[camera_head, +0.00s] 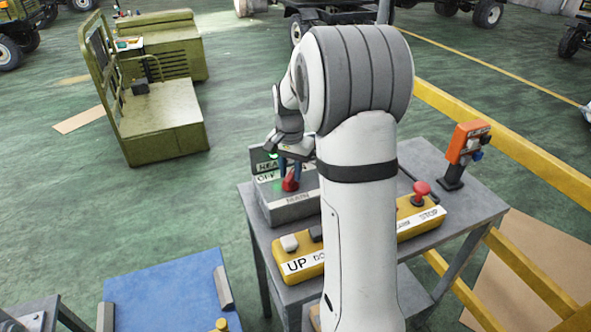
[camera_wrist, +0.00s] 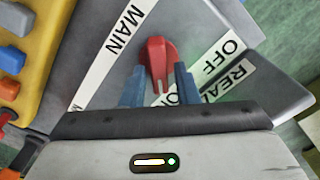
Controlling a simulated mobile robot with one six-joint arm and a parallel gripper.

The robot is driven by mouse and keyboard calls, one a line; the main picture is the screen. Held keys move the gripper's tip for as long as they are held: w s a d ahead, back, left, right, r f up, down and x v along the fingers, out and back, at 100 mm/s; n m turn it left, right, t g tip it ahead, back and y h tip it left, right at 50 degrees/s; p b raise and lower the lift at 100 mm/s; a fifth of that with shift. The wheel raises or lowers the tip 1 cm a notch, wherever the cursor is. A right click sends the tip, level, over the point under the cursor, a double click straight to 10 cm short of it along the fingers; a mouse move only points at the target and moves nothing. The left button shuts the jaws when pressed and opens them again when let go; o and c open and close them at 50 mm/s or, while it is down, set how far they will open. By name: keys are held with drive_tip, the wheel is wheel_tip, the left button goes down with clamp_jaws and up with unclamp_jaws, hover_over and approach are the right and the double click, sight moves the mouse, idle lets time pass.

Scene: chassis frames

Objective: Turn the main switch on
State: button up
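The main switch is a red rotary knob (camera_head: 290,183) on a grey box (camera_head: 292,208) at the left of the grey table. In the wrist view the knob (camera_wrist: 157,62) sits between white labels reading MAIN, OFF and ON, the last partly covered by a finger. A READY label shows only in part, with a green glow near it in the head view. My gripper (camera_wrist: 160,85) is at the switch, its two blue fingers apart, one on each side of the knob. A narrow gap seems to show beside the knob; contact is hard to judge.
A yellow button panel (camera_head: 300,262) with UP and STOP labels and a red mushroom button (camera_head: 421,189) lies along the table front, partly behind my arm. An orange device (camera_head: 467,142) stands at the back right. A yellow rail (camera_head: 500,125) runs behind the table.

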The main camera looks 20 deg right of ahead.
sight(290, 175)
drive_tip(key=shift+o, duration=0.9)
drive_tip(key=shift+s+a, duration=0.1)
wheel_tip(290, 175, up, 7)
drive_tip(key=shift+r+b, duration=0.15)
drive_tip(key=shift+b, duration=0.15)
drive_tip(key=shift+r, duration=0.25)
